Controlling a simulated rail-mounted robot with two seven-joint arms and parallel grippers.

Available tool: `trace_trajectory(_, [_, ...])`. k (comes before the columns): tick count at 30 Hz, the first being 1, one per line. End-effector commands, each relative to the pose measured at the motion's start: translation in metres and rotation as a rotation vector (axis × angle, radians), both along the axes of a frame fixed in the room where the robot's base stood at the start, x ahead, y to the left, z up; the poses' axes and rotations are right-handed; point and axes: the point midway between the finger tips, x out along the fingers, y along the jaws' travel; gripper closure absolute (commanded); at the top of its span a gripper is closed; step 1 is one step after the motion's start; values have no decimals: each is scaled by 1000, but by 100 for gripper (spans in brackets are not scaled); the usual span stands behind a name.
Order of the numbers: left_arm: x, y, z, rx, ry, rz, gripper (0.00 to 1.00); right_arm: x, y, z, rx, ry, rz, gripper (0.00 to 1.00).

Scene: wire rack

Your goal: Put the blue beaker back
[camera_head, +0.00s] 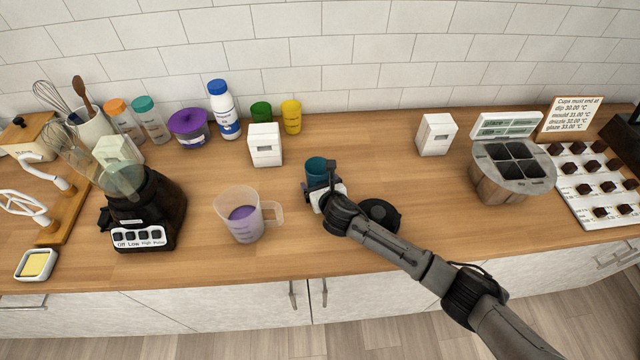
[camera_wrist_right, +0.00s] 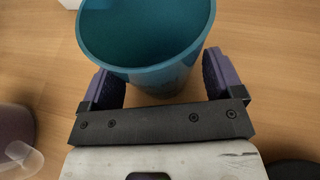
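The blue beaker (camera_head: 316,168) is an open teal-blue cup near the middle of the counter. In the right wrist view the beaker (camera_wrist_right: 150,62) stands between the two fingers, its rim toward the camera. My right gripper (camera_head: 318,188) is at the beaker's front side, low near the counter. In the wrist view the gripper (camera_wrist_right: 165,85) has one purple-padded finger on each side of the beaker. I cannot tell whether the pads press on it, as the beaker hides part of the left finger. My left gripper is not in view.
A measuring jug of purple liquid (camera_head: 244,215) stands left of the beaker. A black round object (camera_head: 380,214) lies close right of my gripper. Green (camera_head: 261,111) and yellow (camera_head: 291,116) cups and a white box (camera_head: 265,145) stand behind. The counter right of the beaker is mostly clear.

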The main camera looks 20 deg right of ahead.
Motion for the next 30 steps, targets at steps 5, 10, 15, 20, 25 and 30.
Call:
trace_trajectory(5, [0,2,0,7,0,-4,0,0,0,0,0,0,0,7])
trace_trajectory(10, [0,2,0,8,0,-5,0,0,0,2,1,0,0,7])
trace_trajectory(15, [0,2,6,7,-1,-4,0,-13,0,10,-1,0,1,7])
trace_trajectory(20, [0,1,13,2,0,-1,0,-39,0,21,0,0,2,7])
trace_trajectory(25, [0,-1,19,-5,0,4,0,-68,1,32,0,0,2,7])
trace_trajectory(30, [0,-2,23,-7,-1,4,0,-91,1,42,0,0,1,7])
